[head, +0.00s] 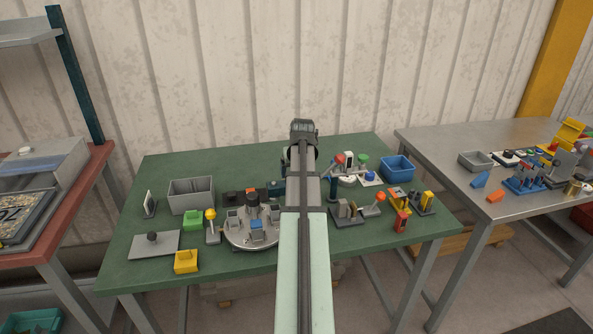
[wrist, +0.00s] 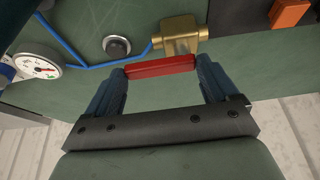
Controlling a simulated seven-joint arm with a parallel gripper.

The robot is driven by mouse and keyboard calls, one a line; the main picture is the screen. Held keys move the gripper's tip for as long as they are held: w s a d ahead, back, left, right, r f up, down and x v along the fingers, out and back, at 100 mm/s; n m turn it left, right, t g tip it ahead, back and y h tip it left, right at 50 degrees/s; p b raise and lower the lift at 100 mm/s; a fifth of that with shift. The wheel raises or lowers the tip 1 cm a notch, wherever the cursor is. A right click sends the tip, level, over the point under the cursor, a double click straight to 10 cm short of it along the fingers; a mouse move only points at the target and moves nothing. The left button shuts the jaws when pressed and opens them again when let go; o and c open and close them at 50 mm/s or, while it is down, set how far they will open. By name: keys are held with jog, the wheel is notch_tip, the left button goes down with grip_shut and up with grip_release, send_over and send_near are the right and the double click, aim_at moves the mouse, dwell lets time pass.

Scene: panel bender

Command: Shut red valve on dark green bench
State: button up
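The red valve shows in the wrist view as a brass body (wrist: 180,37) with a red lever handle (wrist: 160,66). The handle lies crosswise in front of the body. My gripper (wrist: 160,68) is open wide, with its blue fingers on either side of the handle and their tips close to its two ends. I cannot tell whether either finger touches it. The valve is on the dark green bench (head: 160,280). In the head view my own arm covers the middle of that bench, and I cannot make out the valve or the fingertips there.
Near the valve in the wrist view are a black knob (wrist: 117,47), a blue tube (wrist: 65,45), a pressure gauge (wrist: 37,66) and an orange block (wrist: 290,13). A turntable (head: 250,240), grey bin (head: 190,195) and blue bin (head: 398,168) stand on the bench. A corrugated wall is behind.

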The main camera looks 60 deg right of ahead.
jog(key=c, duration=1)
jog(key=shift+a, duration=0.1)
jog(key=m, duration=0.2)
jog(key=a+m+g, duration=0.1)
jog(key=m, duration=0.1)
jog(key=shift+s+m+g+h, duration=0.1)
jog(key=shift+m+g+h, duration=0.2)
jog(key=shift+h, duration=0.1)
jog(key=m, duration=0.2)
jog(key=a+m+g, duration=0.1)
jog(key=m, duration=0.1)
jog(key=shift+a+m+g, duration=0.1)
jog(key=shift+m+g, duration=0.2)
jog(key=m, duration=0.1)
jog(key=m+g, duration=0.1)
jog(key=m, duration=0.1)
jog(key=w+a+m, duration=0.1)
jog(key=shift+g, duration=0.4)
jog(key=shift+w+a+m+g+y, duration=0.15)
jog(key=shift+m+g, duration=0.1)
jog(key=shift+m, duration=0.55)
jog(key=shift+w+a+m+g+y, duration=0.1)
jog(key=shift+m+g, duration=0.1)
jog(key=shift+m, duration=0.6)
jog(key=shift+w+a+m+g+y, duration=0.15)
jog(key=shift+m+g, duration=0.1)
jog(key=shift+m, duration=0.55)
